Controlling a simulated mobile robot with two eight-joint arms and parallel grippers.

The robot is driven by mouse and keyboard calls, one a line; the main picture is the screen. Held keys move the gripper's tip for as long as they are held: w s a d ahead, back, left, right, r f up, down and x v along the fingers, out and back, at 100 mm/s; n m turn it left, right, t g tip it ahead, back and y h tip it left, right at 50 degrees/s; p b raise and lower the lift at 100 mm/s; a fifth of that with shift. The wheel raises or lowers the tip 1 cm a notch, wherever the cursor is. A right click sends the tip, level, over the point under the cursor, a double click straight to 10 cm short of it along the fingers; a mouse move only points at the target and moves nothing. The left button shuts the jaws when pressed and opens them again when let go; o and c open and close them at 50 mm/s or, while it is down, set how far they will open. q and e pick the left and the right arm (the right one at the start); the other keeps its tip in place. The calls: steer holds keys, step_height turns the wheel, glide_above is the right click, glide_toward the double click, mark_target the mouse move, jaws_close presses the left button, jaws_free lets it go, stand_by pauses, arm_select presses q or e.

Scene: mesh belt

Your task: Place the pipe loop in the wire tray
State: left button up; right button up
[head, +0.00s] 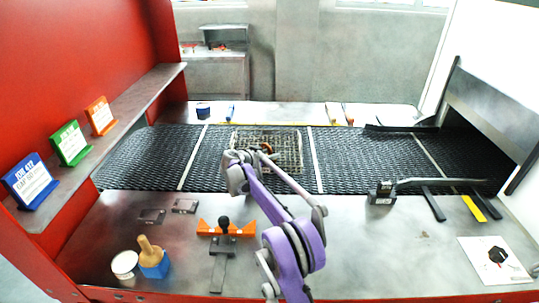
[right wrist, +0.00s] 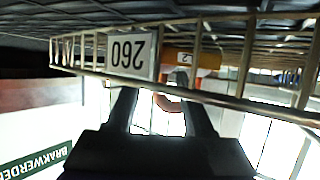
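The wire tray (head: 292,158) is a rectangular mesh basket on the dark mesh belt. Its near rim (right wrist: 85,71) with a "260" tag crosses the right wrist view. The pipe loop (head: 266,147), small and copper-orange, shows over the tray beside my right gripper (head: 240,158). In the right wrist view, orange and copper parts of the loop (right wrist: 170,103) show behind the tray wires and between the spread fingers of my right gripper (right wrist: 160,105). The fingers look apart, not closed on it. Whether the loop rests on the tray floor is hidden. My left gripper is not in view.
An orange fixture with a black knob (head: 225,230) stands on the near bench. A blue block holding a wooden-handled tool (head: 153,262) and a white round tub (head: 124,264) are at left. A metal-armed device (head: 383,192) stands right. The belt beside the tray is clear.

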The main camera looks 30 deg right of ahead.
steer(key=v, duration=1.2)
steer(key=shift+r+b, duration=0.1)
steer(key=shift+b, duration=0.3)
